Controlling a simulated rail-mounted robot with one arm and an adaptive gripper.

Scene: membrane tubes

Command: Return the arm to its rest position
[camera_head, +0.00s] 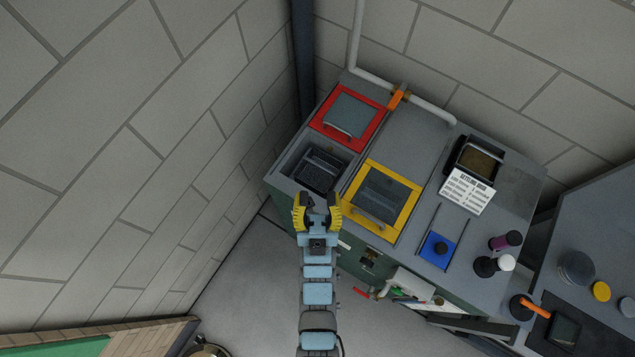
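My gripper (319,199) is at the centre of the view, at the end of my blue-grey arm (318,293), which reaches up from the bottom edge. Its two yellow-and-black fingers are spread apart, with nothing visible between them. In the picture, the fingertips overlap the front edge of the grey bench (408,137), just below an open compartment (291,158) with a dark rack (320,170) inside. I cannot tell how high the gripper is above the bench.
A red-framed lid (375,133) and a yellow-framed lid (351,203) flank the compartment. A white pipe (357,35) runs behind. A sign (466,191), a blue block (437,250) and bottles (506,262) are on the right. A brick wall (130,150) is left; floor (250,275) shows beside my arm.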

